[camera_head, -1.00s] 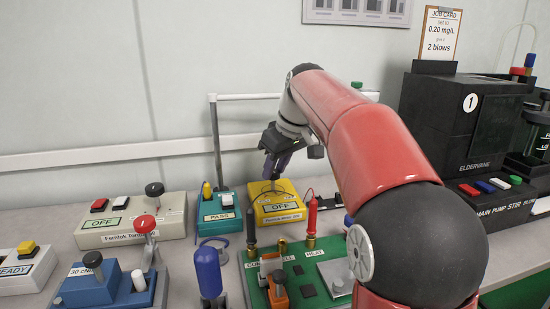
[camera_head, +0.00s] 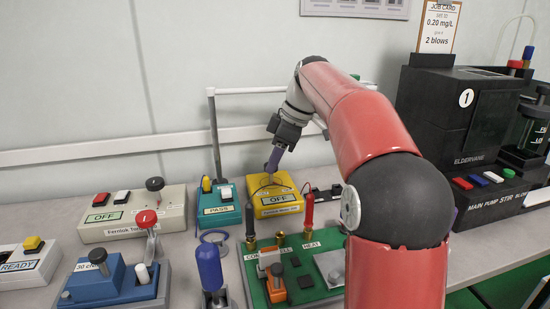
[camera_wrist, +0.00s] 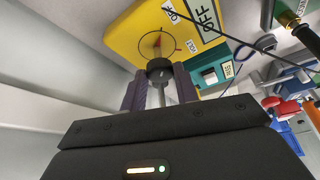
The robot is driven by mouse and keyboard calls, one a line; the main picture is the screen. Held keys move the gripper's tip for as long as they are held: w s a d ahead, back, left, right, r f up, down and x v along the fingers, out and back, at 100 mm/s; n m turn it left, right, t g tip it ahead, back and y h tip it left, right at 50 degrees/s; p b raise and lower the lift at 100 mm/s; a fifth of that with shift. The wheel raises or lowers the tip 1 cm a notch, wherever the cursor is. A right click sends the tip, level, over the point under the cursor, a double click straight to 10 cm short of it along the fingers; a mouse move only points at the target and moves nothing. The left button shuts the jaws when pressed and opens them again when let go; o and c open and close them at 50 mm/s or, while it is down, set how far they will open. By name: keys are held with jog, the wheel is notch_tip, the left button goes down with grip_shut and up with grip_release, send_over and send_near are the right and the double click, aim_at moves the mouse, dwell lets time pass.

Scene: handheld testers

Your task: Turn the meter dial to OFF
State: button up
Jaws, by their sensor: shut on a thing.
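The yellow meter (camera_head: 284,187) stands on the bench, left of the picture's middle. Its display (camera_head: 277,199) reads OFF. In the wrist view, the meter's yellow top (camera_wrist: 130,38) shows a ring of dial marks with small white labels, one at the top edge and one lower right. The dial knob (camera_wrist: 159,66) is dark and round, with an orange-red mark beyond it towards the ring. My gripper (camera_head: 271,166) reaches down to the meter's top. Its two fingers (camera_wrist: 158,95) are shut on the dial knob. The exact label the pointer meets is hard to read.
A teal tester (camera_head: 220,209) marked PASS stands close on the left. A green board (camera_head: 305,282) with red and black probes lies in front. A blue upright tool (camera_head: 209,268) stands front left. A large black machine (camera_head: 470,125) stands at right.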

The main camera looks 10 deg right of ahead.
dwell(0.4)
jog(key=o, duration=1)
jog(key=shift+r, duration=0.1)
jog(key=v, duration=0.7)
jog(key=shift+d+r, duration=0.1)
jog(key=shift+r, duration=0.15)
